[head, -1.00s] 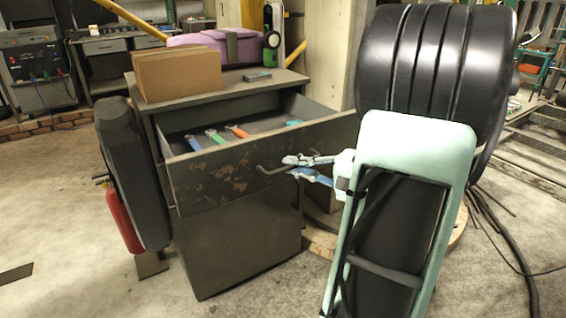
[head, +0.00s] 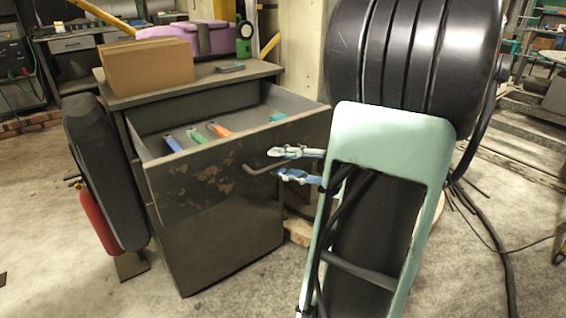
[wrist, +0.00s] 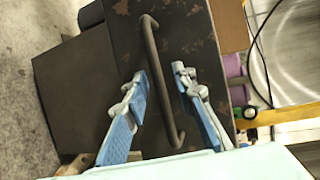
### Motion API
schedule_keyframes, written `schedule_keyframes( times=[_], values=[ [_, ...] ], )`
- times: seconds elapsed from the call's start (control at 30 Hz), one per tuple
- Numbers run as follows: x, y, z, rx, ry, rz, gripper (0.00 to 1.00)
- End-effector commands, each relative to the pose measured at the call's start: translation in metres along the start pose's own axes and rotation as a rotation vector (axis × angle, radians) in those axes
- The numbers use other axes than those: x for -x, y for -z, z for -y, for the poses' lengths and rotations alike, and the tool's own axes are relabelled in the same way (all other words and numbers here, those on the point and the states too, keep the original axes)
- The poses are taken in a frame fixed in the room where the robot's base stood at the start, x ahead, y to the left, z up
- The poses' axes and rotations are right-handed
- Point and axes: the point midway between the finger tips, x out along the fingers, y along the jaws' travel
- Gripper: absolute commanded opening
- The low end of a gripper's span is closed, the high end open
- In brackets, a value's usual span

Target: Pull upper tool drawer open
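The upper tool drawer (head: 215,181) of the grey metal cabinet is pulled well out, and its inside shows. Its dark, rust-spotted front also shows in the wrist view (wrist: 210,75). The bent bar handle (head: 252,170) sits on the front's right part. My gripper (head: 283,164) is open at the handle. In the wrist view its two blue and grey fingers stand apart, with the handle (wrist: 154,62) running between them and a gap visible on each side. Several tools with coloured handles, among them a blue one (head: 173,144) and an orange one (head: 219,130), lie in the drawer.
A cardboard box (head: 150,66), a purple case (head: 190,42) and a small grey item (head: 230,68) are on the cabinet top. A red extinguisher (head: 98,217) stands left of the cabinet. Cables (head: 500,245) lie on the floor at right. Floor at front left is clear.

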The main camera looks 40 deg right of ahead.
Motion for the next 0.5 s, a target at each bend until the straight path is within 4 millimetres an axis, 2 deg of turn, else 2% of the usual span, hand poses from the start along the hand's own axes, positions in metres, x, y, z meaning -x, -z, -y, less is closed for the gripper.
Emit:
schedule_keyframes(
  times=[0.3,0.37,0.5],
  values=[
    [0.004,0.001,0.000,0.000,0.000,-0.002,0.26],
    [0.009,0.001,0.000,0.000,0.000,-0.004,0.26],
    [0.034,0.002,0.000,0.001,0.000,-0.006,0.26]
  ],
)
